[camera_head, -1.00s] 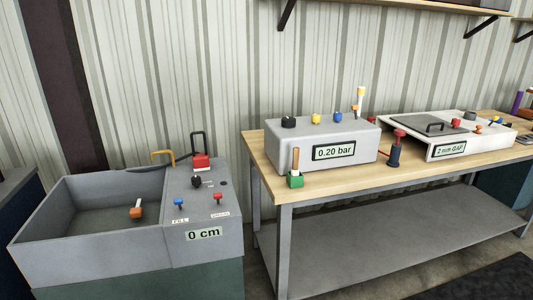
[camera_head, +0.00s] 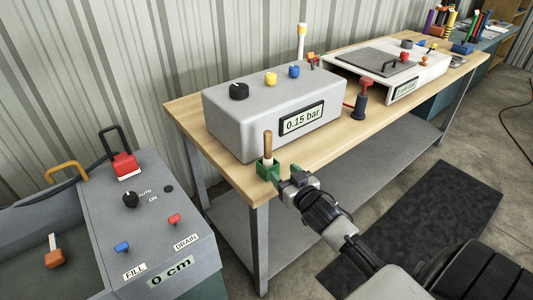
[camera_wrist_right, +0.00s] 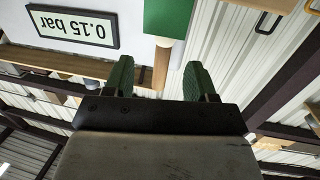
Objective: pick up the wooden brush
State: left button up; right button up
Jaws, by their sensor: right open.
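My right gripper (camera_head: 288,174) is open just right of and in front of the holder. In the right wrist view, which looks upside down, the brush handle (camera_wrist_right: 161,66) appears between the two green fingers of my right gripper (camera_wrist_right: 158,70), beyond their tips with no clear contact. The green holder (camera_wrist_right: 168,16) is above it. My left gripper is out of view.
A grey box (camera_head: 265,100) with knobs and a "0.15 bar" display stands right behind the holder. A red-topped dark tool (camera_head: 362,100) is further along the bench (camera_head: 330,138). A grey sink unit (camera_head: 155,215) is at left, with an orange-headed tool (camera_head: 55,255) in its basin.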

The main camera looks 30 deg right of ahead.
aim_at(270, 149)
jog(key=shift+t, duration=0.4)
jog(key=w+r, duration=0.4)
jog(key=shift+w+d+p, duration=0.1)
jog(key=shift+w+p, duration=0.2)
jog(key=shift+p, duration=0.05)
jog(key=shift+w, duration=0.6)
jog(key=w+p, duration=0.1)
jog(key=w, duration=0.3)
jog(key=shift+w, duration=0.15)
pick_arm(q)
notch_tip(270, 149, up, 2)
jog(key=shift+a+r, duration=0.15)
pick_arm(e)
jog(key=shift+w, duration=0.25)
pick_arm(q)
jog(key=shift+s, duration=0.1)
pick_arm(e)
jog(key=shift+c, duration=0.3)
jog(key=c, duration=1)
